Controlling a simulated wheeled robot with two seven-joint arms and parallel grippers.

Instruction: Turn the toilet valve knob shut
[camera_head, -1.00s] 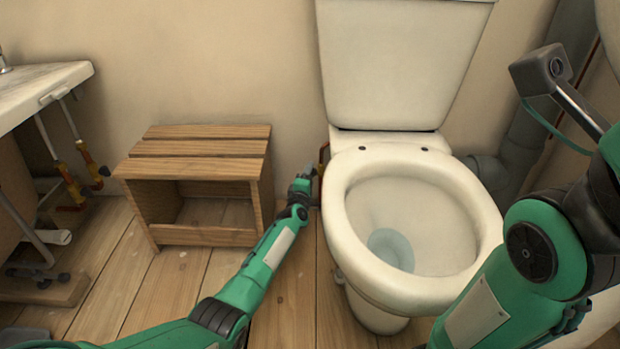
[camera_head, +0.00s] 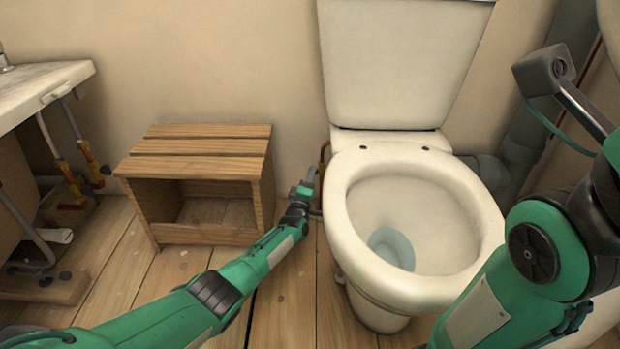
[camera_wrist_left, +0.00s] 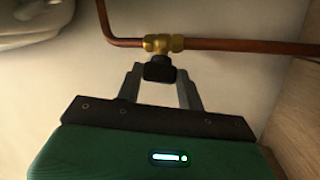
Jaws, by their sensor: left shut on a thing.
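The valve shows in the left wrist view as a brass body (camera_wrist_left: 163,43) on a copper pipe (camera_wrist_left: 240,45) along the wall, with a small black knob (camera_wrist_left: 160,69) below it. My left gripper (camera_wrist_left: 161,78) has a finger on each side of the knob and is shut on it. In the head view my left gripper (camera_head: 309,178) reaches the wall between the stool and the toilet (camera_head: 400,60). The knob is too small to make out there. My right arm (camera_head: 540,250) is at the right, and its gripper is not visible.
A wooden stool (camera_head: 205,146) stands close left of my left arm. The toilet bowl (camera_head: 342,200) is close on its right. A sink (camera_head: 45,90) with pipes is at the far left. Bare floorboards (camera_head: 285,310) lie in front.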

